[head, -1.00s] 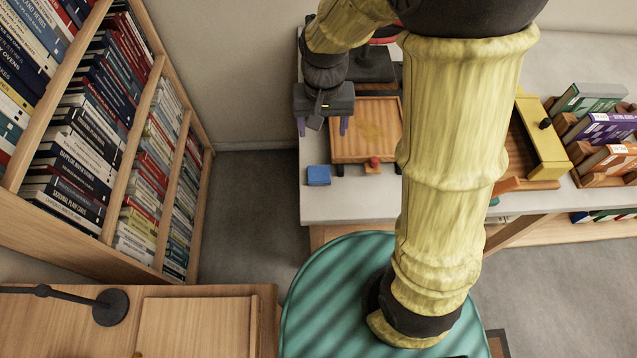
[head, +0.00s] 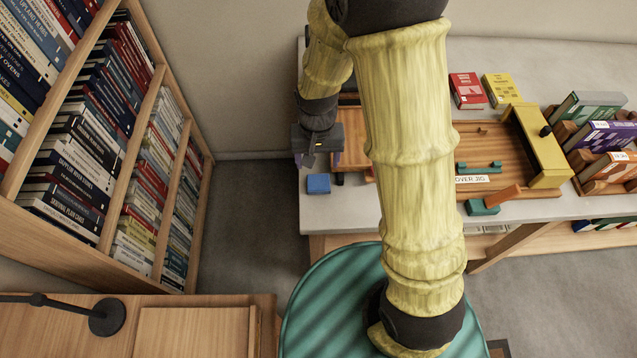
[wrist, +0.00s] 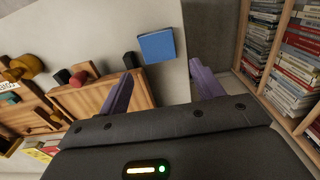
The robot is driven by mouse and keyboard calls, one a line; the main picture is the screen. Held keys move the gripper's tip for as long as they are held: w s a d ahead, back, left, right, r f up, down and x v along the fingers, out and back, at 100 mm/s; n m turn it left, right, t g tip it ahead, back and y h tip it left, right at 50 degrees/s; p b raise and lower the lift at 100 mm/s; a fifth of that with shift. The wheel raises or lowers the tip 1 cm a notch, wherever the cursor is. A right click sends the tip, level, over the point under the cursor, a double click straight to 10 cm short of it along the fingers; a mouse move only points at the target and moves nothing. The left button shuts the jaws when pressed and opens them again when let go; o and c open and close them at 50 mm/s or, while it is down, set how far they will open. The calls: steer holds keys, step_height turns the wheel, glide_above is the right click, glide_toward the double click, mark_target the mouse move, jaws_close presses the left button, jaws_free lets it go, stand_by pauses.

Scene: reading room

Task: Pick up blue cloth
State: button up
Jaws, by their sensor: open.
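The blue cloth (head: 318,183) is a small folded square lying flat near the left front corner of the grey table. In the wrist view the cloth (wrist: 156,46) lies beyond the fingertips, roughly in line with the space between them. My gripper (head: 318,160) is above the table, just behind the cloth in the head view and apart from it. In the wrist view my gripper (wrist: 162,76) has its two purple fingers spread with nothing between them. My arm hides part of the table's middle in the head view.
A wooden tray (head: 354,130) sits right beside the cloth, partly hidden by my arm. A wooden jig board (head: 500,152) with a yellow bar (head: 538,146), and red (head: 467,90) and yellow (head: 501,90) books stand further right. A tall bookshelf (head: 140,120) is at left.

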mark_target(318, 180)
steer(key=shift+f, duration=1.75)
steer(key=shift+d+f, duration=0.1)
steer(key=shift+f, duration=2.5)
steer(key=c, duration=0.7)
